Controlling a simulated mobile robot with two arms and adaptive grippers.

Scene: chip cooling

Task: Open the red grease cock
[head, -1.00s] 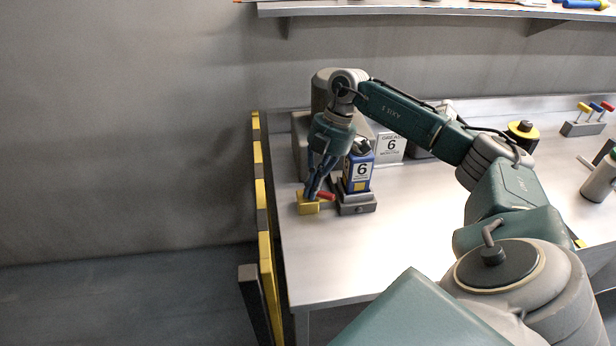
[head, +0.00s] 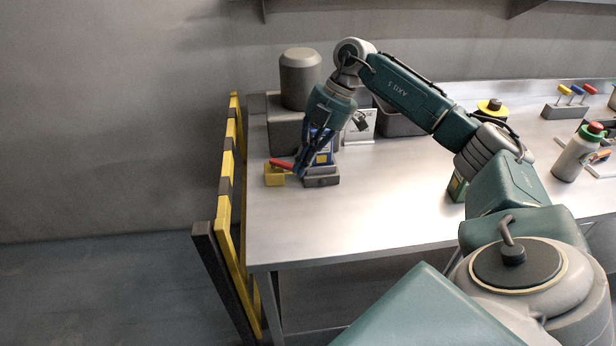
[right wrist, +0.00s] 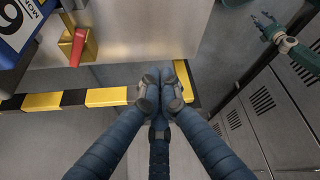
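The grease cock is a small yellow block (head: 274,177) with a red lever (head: 281,164), at the table's left end. In the head view the lever lies over the block, slanting to the left. In the right wrist view the red lever (right wrist: 77,47) points from the block toward the table edge.
A yellow-black barrier (head: 229,200) runs along the table's left end. The table front (head: 370,205) is clear.

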